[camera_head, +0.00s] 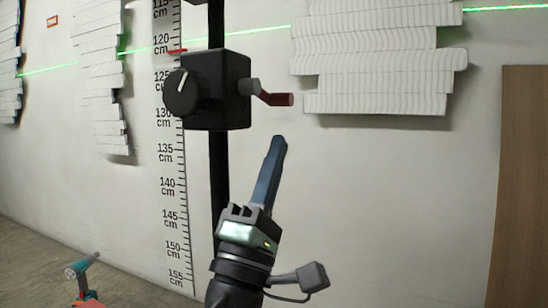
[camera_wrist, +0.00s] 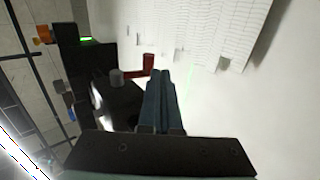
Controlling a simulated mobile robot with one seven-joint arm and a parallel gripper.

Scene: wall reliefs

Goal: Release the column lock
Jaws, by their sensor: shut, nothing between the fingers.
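The column (camera_head: 219,168) is a black upright pole in the head view. A black carriage box (camera_head: 222,92) sits on it, with a round knob (camera_head: 182,92) bearing a white mark on its left. The column lock is a lever with a red handle (camera_head: 277,99) sticking out from the box's right side; it also shows in the wrist view (camera_wrist: 148,64). My gripper (camera_head: 278,140) is shut and empty, with dark blue fingers pointing up just below the red handle, apart from it in the head view. In the wrist view the fingertips (camera_wrist: 160,72) appear beside the handle.
A centimetre scale (camera_head: 172,185) runs down the wall left of the column. White layered reliefs (camera_head: 375,60) hang on the wall, crossed by a green laser line. A teal and orange tool (camera_head: 84,275) is at lower left. A brown panel (camera_head: 522,180) stands at right.

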